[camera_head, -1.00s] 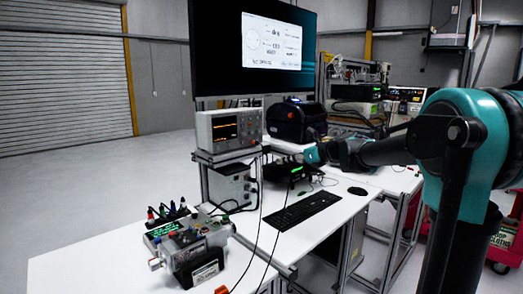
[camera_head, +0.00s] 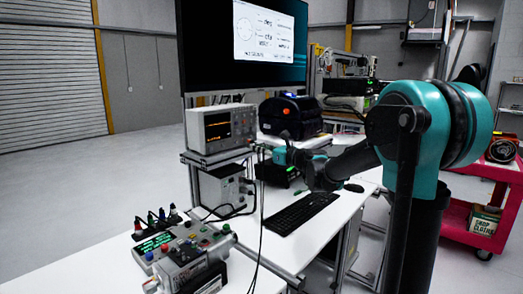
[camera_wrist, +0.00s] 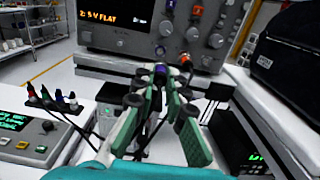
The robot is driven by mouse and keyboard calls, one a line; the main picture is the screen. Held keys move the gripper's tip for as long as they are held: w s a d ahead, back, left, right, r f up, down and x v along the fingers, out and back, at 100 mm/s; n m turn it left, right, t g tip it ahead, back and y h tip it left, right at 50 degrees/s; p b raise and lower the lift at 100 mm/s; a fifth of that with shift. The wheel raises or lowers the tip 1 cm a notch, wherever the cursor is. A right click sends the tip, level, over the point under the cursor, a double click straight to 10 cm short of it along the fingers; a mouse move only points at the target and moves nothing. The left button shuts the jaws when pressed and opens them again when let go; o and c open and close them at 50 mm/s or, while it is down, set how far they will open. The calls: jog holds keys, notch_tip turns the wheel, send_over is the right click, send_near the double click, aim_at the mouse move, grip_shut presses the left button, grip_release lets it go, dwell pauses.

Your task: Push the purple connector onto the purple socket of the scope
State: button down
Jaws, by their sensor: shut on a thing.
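The grey scope (camera_head: 222,127) stands on a raised shelf, with orange lettering on its dark screen. Its lower front panel also fills the top of the wrist view (camera_wrist: 150,42), with round knobs or sockets. My gripper (camera_wrist: 160,75) is shut on the small purple connector (camera_wrist: 160,69), which shows between the fingertips, just below and in front of the scope's panel. I cannot tell whether connector and scope touch. In the head view my gripper (camera_head: 283,156) is right of and below the scope, and the connector is too small to see.
A test box with dark-tipped plugs (camera_wrist: 45,100) is on the left. A black printer (camera_head: 290,117) stands right of the scope. A keyboard (camera_head: 302,212) lies on the table, and dark cables hang in front of the scope's shelf.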

aim_at(248, 145)
jog(key=shift+x, duration=2.75)
jog(key=shift+w+a, duration=0.25)
jog(key=shift+a, duration=0.05)
dwell(0.4)
jog(key=c, duration=1.5)
grip_release()
jog(key=shift+o, duration=0.2)
